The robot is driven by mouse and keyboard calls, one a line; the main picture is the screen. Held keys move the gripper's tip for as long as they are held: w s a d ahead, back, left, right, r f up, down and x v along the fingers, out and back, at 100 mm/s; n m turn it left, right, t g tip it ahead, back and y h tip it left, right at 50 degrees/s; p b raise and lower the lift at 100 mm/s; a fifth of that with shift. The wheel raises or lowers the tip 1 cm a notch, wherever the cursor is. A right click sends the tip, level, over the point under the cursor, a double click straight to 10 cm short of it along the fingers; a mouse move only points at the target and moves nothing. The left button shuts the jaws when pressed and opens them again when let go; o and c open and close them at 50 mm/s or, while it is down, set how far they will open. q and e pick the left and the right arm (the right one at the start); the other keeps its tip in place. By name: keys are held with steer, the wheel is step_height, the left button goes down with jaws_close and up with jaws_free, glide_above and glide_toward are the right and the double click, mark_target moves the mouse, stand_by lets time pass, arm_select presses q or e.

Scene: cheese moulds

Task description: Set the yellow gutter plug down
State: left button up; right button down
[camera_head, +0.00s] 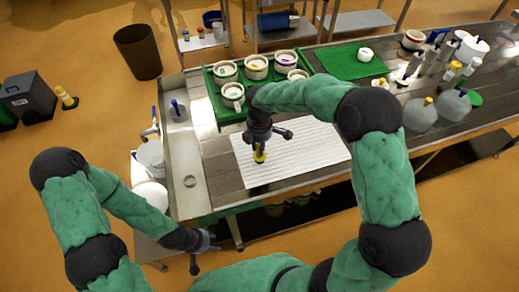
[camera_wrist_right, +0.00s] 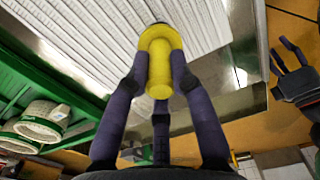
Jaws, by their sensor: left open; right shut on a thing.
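The yellow gutter plug (camera_head: 259,155) is a short yellow cylinder with a flange and a dark end. My right gripper (camera_head: 262,146) is shut on it over the left part of the white ribbed mat (camera_head: 310,150). In the right wrist view the plug (camera_wrist_right: 157,65) sits between the fingers of my right gripper (camera_wrist_right: 158,80), its dark end toward the mat. I cannot tell whether it touches the mat. My left gripper (camera_head: 203,250) is open and empty, low in front of the table's near edge; it also shows at the right of the right wrist view (camera_wrist_right: 290,70).
A green tray (camera_head: 222,113) with several white moulds stands behind my right gripper. A green mat (camera_head: 345,64) with one mould lies at the back. Jugs and bottles (camera_head: 420,115) crowd the right end. A trough (camera_head: 182,140) runs along the left edge. The ribbed mat's right part is clear.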

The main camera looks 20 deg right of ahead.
steer(key=shift+f, duration=0.9)
steer(key=shift+f, duration=0.15)
steer(key=c, duration=1.1)
jaws_free()
step_height(320, 180, up, 12)
steer(key=shift+r+p, duration=0.2)
steer(key=shift+p, duration=0.75)
